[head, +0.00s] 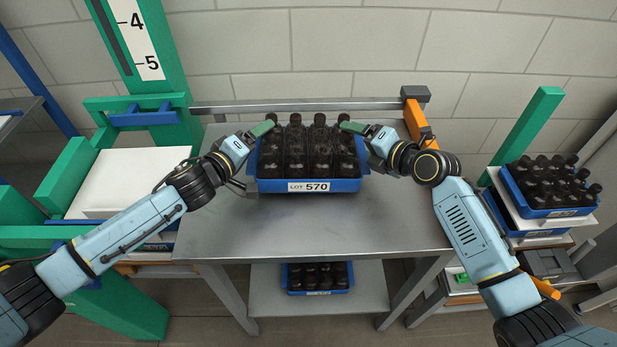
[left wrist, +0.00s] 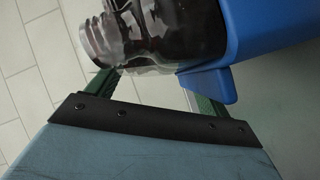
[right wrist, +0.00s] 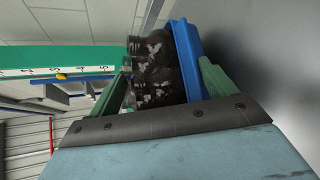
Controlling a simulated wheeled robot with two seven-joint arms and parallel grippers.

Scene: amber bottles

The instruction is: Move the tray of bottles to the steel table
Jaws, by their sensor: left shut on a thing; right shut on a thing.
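The blue tray (head: 345,186) labelled LOT 570 is at the back of the steel table (head: 300,232) and looks level. It is full of dark bottles (head: 307,152) standing upright. I cannot tell whether its base touches the tabletop. My left gripper (head: 262,130) is shut on the tray's left side, and my right gripper (head: 354,129) on its right side. The left wrist view shows the blue tray wall (left wrist: 262,35) and a bottle (left wrist: 182,28) close to the fingers. The right wrist view shows the tray wall (right wrist: 186,48) between the fingers.
Another bottle tray (head: 318,291) sits on the table's lower shelf. More trays are stacked at right, with bottles in the top one (head: 550,185). A green frame (head: 165,80) with a white platform (head: 128,180) stands at left. The front tabletop is clear.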

